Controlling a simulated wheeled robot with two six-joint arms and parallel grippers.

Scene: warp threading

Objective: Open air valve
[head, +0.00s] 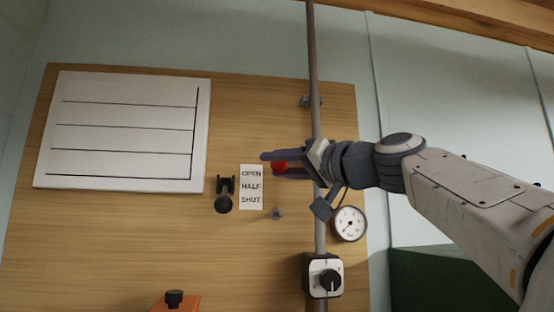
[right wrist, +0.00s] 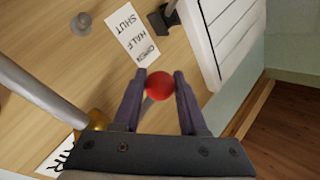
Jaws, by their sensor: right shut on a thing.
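A red ball-shaped knob (head: 280,167), seemingly the air valve's handle end, sits between the fingers of my right gripper (head: 272,165). In the right wrist view the red knob (right wrist: 160,86) lies between the two dark fingertips (right wrist: 163,86), and the gripper is shut on it. A brass-coloured part (right wrist: 97,119) shows beside the pipe, partly hidden by the gripper. The label reading OPEN, HALF, SHUT (head: 251,187) is just left of the fingers, and the knob is level with its OPEN line. My left gripper is not in view.
A vertical grey pipe (head: 313,70) runs behind my right wrist. A round gauge (head: 349,223) and a black dial box (head: 323,276) are below. A white lined board (head: 125,130) and a black clip (head: 225,195) are to the left on the wooden panel (head: 120,235).

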